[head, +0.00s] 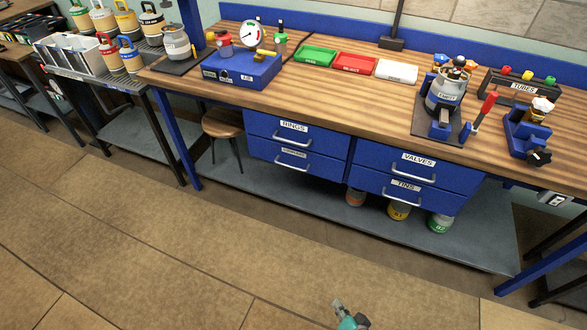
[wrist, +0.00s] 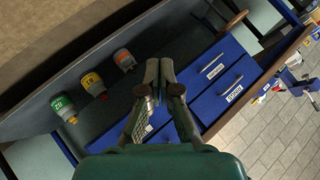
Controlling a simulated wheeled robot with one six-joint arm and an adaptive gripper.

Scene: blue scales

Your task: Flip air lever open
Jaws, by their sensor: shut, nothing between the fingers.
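A blue box (head: 241,68) with a round white gauge (head: 250,34) stands at the left of the workbench in the head view. An AIR label (head: 246,78) is on its front. A small yellow lever (head: 266,52) sits on its right top side, apparently the air lever; its exact position is too small to tell. My gripper (wrist: 159,72) is shut and empty in the wrist view, over the drawers and lower shelf, well away from the box. A teal part of my arm shows at the bottom edge of the head view. The wrist view does not clearly show the lever.
The wooden bench (head: 330,93) carries red, green and white trays, a clamped canister (head: 446,88) and a tube rack (head: 520,86). Blue drawers (head: 297,142) hang below. A stool (head: 222,124) stands under the left end. The floor in front is clear.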

